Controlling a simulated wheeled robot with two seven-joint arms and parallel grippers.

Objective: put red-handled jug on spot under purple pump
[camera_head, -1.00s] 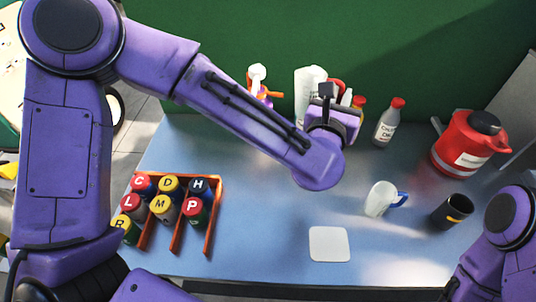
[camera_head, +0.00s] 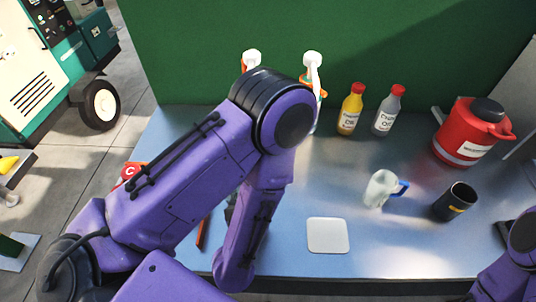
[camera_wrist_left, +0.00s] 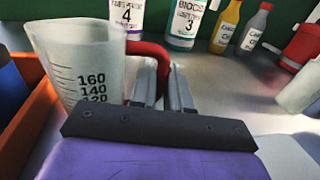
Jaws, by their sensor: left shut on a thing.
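The red-handled jug (camera_wrist_left: 80,65) is a translucent measuring jug with a scale, at the left of the left wrist view. My left gripper (camera_wrist_left: 163,78) is shut on its red handle (camera_wrist_left: 148,50), and the jug looks roughly upright. In the head view my left arm hides the jug and the gripper. Two pump bottles with white heads stand at the back, one left (camera_head: 252,58) and one right (camera_head: 313,62); my arm covers most of them. I cannot tell which pump is purple, and no spot under it shows. My right gripper is not in view.
A white square pad (camera_head: 328,236) lies at the front. A blue-handled jug (camera_head: 382,189), a black mug (camera_head: 455,202) and a red container (camera_head: 470,132) stand right; yellow (camera_head: 350,108) and grey (camera_head: 387,109) bottles stand behind. An orange rack (camera_wrist_left: 22,118) is close left of the held jug.

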